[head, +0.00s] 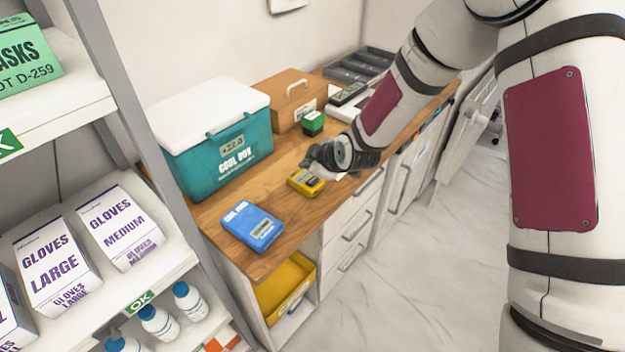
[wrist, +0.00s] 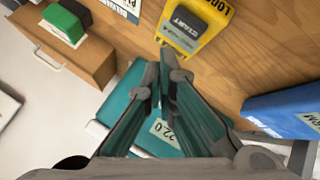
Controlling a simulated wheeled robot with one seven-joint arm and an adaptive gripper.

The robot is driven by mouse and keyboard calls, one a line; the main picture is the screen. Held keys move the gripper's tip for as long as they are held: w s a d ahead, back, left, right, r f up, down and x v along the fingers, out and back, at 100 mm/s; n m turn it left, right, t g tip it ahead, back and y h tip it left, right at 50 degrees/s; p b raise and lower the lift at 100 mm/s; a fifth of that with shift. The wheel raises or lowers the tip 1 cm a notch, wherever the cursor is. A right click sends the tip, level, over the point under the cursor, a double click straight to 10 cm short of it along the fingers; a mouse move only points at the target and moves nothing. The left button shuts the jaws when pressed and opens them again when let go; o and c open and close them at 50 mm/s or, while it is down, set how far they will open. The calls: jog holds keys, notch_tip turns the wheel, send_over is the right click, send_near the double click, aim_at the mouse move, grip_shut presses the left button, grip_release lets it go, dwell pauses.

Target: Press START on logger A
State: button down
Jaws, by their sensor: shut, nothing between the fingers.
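A yellow logger (head: 306,184) lies on the wooden counter, behind and right of the blue cool pack. My gripper (head: 309,166) is just above and behind the logger in the head view. In the wrist view my gripper (wrist: 165,62) is shut and empty, its fingertips pointing at the logger's near edge. I cannot tell whether they touch it.
A teal cool box (head: 215,165) stands behind left, beside a brown case (head: 280,92) and a green-topped block (head: 313,122). The blue cool pack (head: 252,226) lies near the counter's front. A glove shelf (head: 130,272) stands left; a yellow bin (head: 285,290) sits below.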

aim_at(311, 181)
jog(key=shift+r+p, duration=0.4)
jog(key=shift+r, duration=1.25)
jog(key=shift+d+r, duration=0.1)
jog(key=shift+r, duration=0.05)
jog(key=s+d+r+m+h, duration=0.2)
jog(key=s+d+r+m, duration=0.2)
jog(key=s+d+r, duration=0.5)
jog(key=s+d+r+m+h, duration=0.2)
jog(key=s+d+r+m, duration=0.4)
jog(key=r, duration=0.5)
jog(key=s+d+r+m+g, duration=0.1)
jog(key=s+d+r+m, duration=0.1)
jog(key=s, duration=0.8)
jog(key=s+d+r+m+g+h, duration=0.1)
jog(key=s+d+r+m, duration=0.2)
jog(key=s, duration=0.6)
jog(key=shift+s+d+r+m, duration=0.25)
jog(key=shift+s+d+m, duration=0.15)
jog(key=shift+d, duration=0.75)
jog(key=shift+w, duration=0.1)
